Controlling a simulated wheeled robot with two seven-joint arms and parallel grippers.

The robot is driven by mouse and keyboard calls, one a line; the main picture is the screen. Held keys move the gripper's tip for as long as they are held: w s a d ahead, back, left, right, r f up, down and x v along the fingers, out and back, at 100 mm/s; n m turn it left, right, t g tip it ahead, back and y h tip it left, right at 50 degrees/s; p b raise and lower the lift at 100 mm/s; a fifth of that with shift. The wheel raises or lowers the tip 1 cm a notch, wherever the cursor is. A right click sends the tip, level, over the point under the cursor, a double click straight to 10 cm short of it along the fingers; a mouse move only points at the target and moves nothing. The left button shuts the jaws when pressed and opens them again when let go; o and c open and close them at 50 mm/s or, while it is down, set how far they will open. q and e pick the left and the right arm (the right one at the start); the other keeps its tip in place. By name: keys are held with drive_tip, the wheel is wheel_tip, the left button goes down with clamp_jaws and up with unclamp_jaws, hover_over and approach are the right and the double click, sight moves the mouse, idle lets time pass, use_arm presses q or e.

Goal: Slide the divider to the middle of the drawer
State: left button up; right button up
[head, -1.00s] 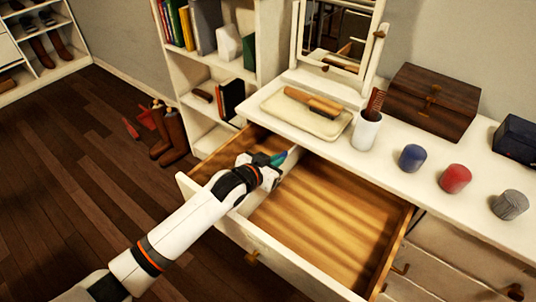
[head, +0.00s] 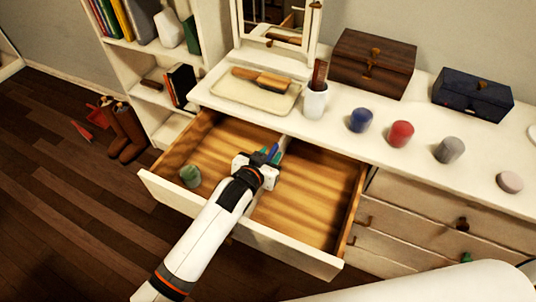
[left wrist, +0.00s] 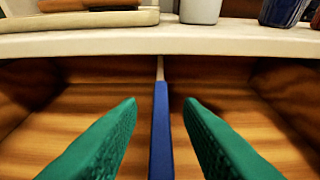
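The open wooden drawer (head: 308,195) juts from the white dresser. Its thin divider shows as a pale strip (head: 284,143) at the back, with a blue front section (left wrist: 161,130) in the left wrist view. It stands about midway between the drawer's side walls. My left gripper (head: 271,153) is over the drawer, with its green fingers (left wrist: 161,104) on either side of the blue section. A gap shows between each finger and the divider, so the gripper is open. My gripper and arm hide the divider's front end in the head view. My right gripper is out of view.
A green round item (head: 190,176) lies in the drawer's left compartment; the right compartment looks empty. The dresser top holds a tray with a brush (head: 258,97), a white cup (head: 315,101), a brown box (head: 373,62), a blue box (head: 472,95) and several small jars.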

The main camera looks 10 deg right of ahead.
use_arm(q)
drive_tip(key=shift+s+r, duration=0.1)
drive_tip(key=v, duration=1.1)
drive_tip(key=shift+s+a+p, duration=0.3)
